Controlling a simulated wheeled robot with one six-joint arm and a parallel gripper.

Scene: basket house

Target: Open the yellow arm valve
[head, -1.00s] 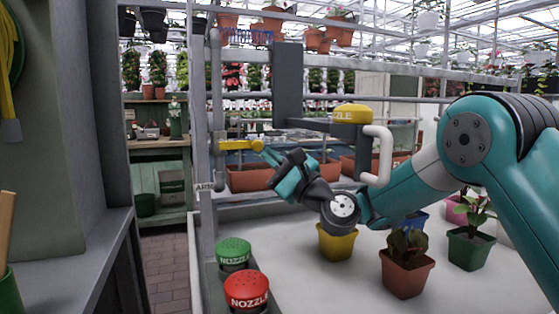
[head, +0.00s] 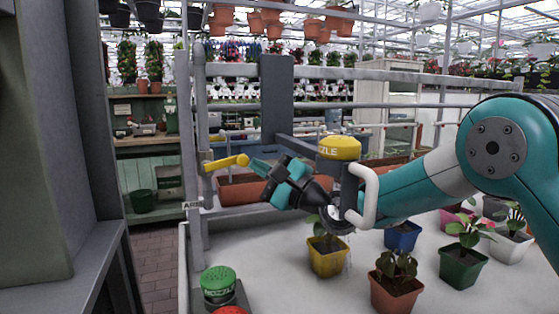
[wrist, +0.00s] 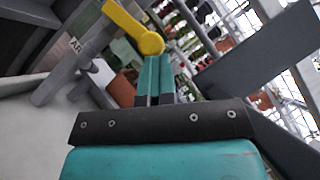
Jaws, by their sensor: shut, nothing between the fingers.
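The yellow arm valve (head: 226,161) is a lever on the grey upright pipe at left, beside a plate lettered "AR…". It lies nearly level, its round end on the right. In the wrist view the yellow lever (wrist: 128,24) slants across the top, its round end just beyond my fingertips. My gripper (head: 254,163) is shut and empty, its teal fingers side by side. Its tips are very close to the lever's round end; I cannot tell if they touch. The closed fingers (wrist: 155,62) also show in the wrist view.
A yellow-capped nozzle (head: 340,147) with a curved pale pipe hangs near my arm; faint pale streaks show below it. Green (head: 218,281) and red (head: 229,311) knobs stand at lower left. Potted plants, including a yellow pot (head: 327,256), stand on the pale bench (head: 290,285).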

